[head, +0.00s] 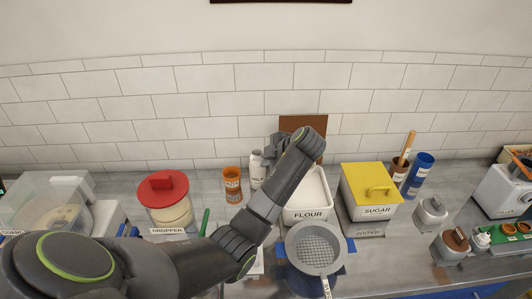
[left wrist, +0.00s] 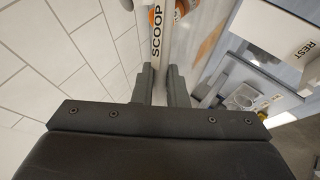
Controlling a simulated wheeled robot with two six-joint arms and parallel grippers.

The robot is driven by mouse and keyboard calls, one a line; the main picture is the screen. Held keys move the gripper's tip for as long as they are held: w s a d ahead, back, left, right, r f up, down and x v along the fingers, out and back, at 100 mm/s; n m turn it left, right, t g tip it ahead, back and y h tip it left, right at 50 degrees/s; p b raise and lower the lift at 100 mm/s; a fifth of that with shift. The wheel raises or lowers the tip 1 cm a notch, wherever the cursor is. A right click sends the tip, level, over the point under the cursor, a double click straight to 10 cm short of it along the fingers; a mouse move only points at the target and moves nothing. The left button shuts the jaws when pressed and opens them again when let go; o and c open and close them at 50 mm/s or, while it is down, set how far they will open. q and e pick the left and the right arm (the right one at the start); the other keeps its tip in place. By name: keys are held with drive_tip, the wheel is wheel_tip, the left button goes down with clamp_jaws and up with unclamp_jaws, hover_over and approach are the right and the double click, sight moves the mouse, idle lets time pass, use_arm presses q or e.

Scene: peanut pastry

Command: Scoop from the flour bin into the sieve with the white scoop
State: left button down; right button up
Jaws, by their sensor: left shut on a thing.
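My left gripper (head: 276,147) is raised behind the flour bin, partly hidden by my own wrist. In the left wrist view its fingers (left wrist: 161,86) are shut on the handle of the white scoop (left wrist: 158,42), which bears the word SCOOP. The scoop's bowl is not visible in either view. The white flour bin (head: 307,214) is open on the counter, partly covered by my left arm. The round grey sieve (head: 316,248), with a mesh, sits in front of the bin over something blue. My right gripper is not in view.
A yellow-lidded sugar bin (head: 370,190) stands right of the flour bin. A red-lidded jar (head: 164,195), an orange jar (head: 232,186) and a milk bottle (head: 257,168) stand to the left. A brown board (head: 302,124) leans on the tiled wall. Small pots and a white machine are at right.

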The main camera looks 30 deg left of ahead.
use_arm(q)
drive_tip(key=shift+a, duration=0.15)
drive_tip(key=shift+f, duration=0.1)
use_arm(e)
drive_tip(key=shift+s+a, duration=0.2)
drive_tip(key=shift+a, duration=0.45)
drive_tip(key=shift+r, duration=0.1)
